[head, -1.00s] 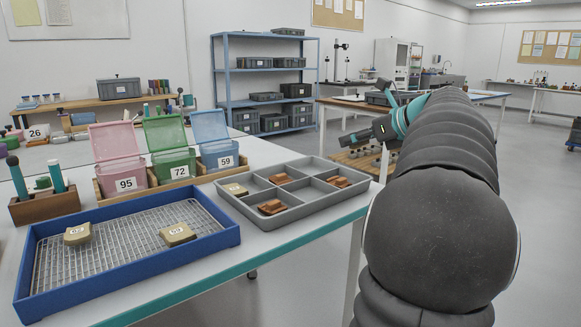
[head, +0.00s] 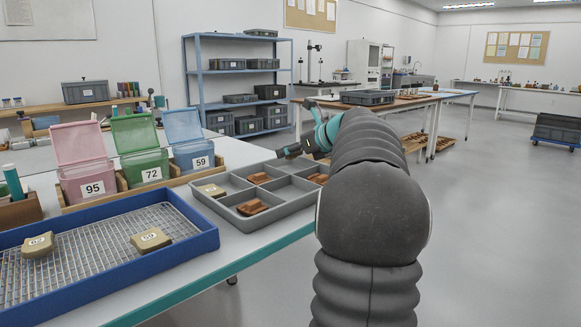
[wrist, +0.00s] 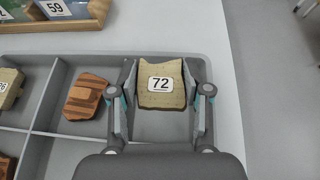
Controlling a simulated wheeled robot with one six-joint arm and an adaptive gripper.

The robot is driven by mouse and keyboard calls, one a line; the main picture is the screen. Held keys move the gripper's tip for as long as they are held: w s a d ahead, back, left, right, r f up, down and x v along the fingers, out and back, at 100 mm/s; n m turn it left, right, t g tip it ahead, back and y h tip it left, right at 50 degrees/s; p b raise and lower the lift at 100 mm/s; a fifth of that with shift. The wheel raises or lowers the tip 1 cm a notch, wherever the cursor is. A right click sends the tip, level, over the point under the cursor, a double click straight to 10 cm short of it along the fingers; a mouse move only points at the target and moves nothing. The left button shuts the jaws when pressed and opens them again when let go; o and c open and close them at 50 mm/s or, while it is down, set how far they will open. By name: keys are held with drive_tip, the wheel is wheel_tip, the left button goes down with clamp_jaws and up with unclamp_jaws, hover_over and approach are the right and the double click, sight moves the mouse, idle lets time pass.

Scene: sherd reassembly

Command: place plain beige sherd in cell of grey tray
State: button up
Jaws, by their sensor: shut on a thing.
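My gripper (wrist: 160,84) is shut on a plain beige sherd (wrist: 160,98) with a white label reading 72, seen in the wrist view. The sherd is between the two fingers, above an empty-looking cell at the right end of the grey tray (wrist: 136,57). I cannot tell whether it touches the cell floor. In the head view my gripper (head: 283,152) is by the far side of the grey tray (head: 237,226), and the held sherd cannot be made out. The tray holds another beige sherd (head: 212,190) and several reddish-brown sherds (head: 252,207) in other cells.
A blue rack tray (head: 205,243) holds two labelled beige sherds (head: 151,239). Open pink (head: 84,183), green (head: 141,165) and blue (head: 193,154) boxes stand behind, labelled 95, 72 and 59. The table edge runs close to the tray.

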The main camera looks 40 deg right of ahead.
drive_tip(key=shift+f+b, duration=0.7)
drive_tip(key=shift+f, duration=1.25)
drive_tip(key=shift+f, duration=0.1)
drive_tip(key=o, duration=0.9)
drive_tip(key=shift+f, duration=0.1)
drive_tip(key=shift+r, duration=0.2)
drive_tip(key=p+v, duration=0.1)
drive_tip(key=v, duration=1.1)
drive_tip(key=shift+s+d+f+p, duration=0.1)
drive_tip(key=shift+p, duration=0.2)
